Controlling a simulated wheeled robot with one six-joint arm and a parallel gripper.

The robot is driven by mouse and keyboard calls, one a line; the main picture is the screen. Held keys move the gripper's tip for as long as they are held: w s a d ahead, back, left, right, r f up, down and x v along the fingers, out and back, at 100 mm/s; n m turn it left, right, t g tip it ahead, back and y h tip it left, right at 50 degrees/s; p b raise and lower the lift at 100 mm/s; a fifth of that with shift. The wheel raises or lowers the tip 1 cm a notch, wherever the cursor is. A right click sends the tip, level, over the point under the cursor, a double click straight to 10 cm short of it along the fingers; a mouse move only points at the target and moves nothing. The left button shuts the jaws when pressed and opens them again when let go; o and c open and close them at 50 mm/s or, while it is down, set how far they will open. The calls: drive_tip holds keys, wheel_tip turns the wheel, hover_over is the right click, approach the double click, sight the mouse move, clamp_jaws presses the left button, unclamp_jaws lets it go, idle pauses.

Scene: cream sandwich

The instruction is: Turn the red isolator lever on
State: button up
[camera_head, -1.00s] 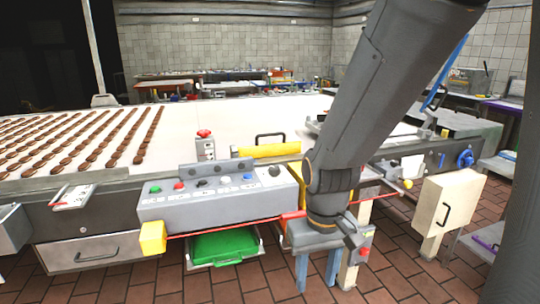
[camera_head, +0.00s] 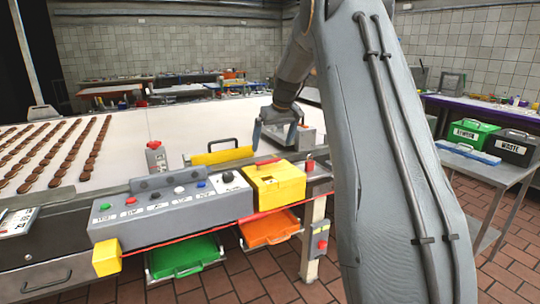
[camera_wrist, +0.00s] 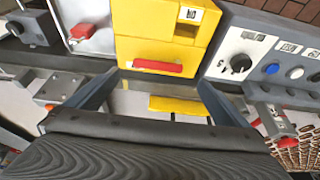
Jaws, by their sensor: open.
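The red isolator lever (camera_head: 268,161) lies across the yellow isolator box (camera_head: 277,188) at the right end of the grey control panel. In the wrist view the red lever (camera_wrist: 157,67) shows as a bar along the near edge of the yellow box (camera_wrist: 150,25). My gripper (camera_head: 276,136) is behind the box, over the white belt. In the wrist view my open gripper (camera_wrist: 158,84) has its fingers spread to either side of the lever, with nothing held between them. I cannot tell how far the fingertips are from the lever.
The grey panel (camera_head: 175,207) carries several buttons and a black knob (camera_head: 228,177). A yellow bar (camera_head: 222,156) stands behind it. A red cord (camera_head: 190,230) runs along its front. Green (camera_head: 183,256) and orange (camera_head: 268,229) trays sit below.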

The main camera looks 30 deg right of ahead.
sight(270, 161)
drive_tip(key=x, duration=0.2)
drive_tip(key=p+x, duration=0.1)
drive_tip(key=x, duration=0.4)
drive_tip(key=shift+w+d+f+p, duration=0.2)
drive_tip(key=shift+w+p, duration=0.15)
drive_tip(key=shift+w, duration=0.05)
drive_tip(key=shift+c, duration=0.4)
drive_tip(key=c, duration=1.3)
drive_tip(key=shift+s+d, duration=0.1)
